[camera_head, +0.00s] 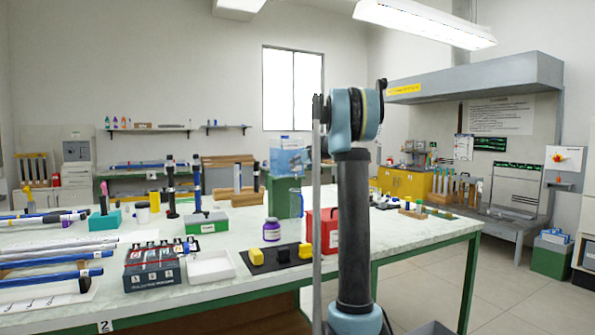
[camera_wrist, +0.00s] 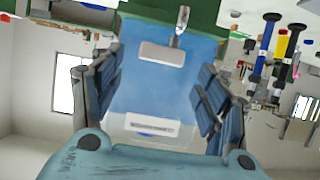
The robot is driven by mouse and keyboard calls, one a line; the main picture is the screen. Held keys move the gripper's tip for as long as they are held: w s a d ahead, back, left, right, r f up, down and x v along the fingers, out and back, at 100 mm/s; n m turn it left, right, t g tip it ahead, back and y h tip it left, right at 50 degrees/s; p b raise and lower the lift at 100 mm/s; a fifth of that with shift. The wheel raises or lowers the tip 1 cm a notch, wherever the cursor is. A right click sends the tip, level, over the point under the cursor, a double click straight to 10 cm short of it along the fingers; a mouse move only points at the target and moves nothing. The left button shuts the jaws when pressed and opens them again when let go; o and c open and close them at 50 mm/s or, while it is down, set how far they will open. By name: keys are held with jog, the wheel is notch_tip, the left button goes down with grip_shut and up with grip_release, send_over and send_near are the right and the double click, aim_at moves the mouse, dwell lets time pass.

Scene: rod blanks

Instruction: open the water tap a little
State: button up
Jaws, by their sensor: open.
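The blue water tank (camera_head: 286,158) stands on a green block (camera_head: 281,197) at the back of the bench, left of my arm. In the wrist view, which is turned upside down, the same tank (camera_wrist: 165,85) fills the middle. Its tap (camera_wrist: 181,25) is a small grey spout or lever at the top of that picture, above a pale plate. My gripper (camera_wrist: 160,82) is open and empty, with its two fingers apart on either side of the tank in the picture. I cannot tell whether they touch it. In the head view my arm mostly hides the gripper.
A red box (camera_head: 323,231), a purple-labelled jar (camera_head: 271,229) and a black mat with yellow blocks (camera_head: 277,259) are in front of the tank. Rods and stands crowd the left.

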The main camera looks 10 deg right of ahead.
aim_at(296, 168)
jog(key=shift+x, duration=2.15)
jog(key=shift+c, duration=0.3)
jog(key=c, duration=1)
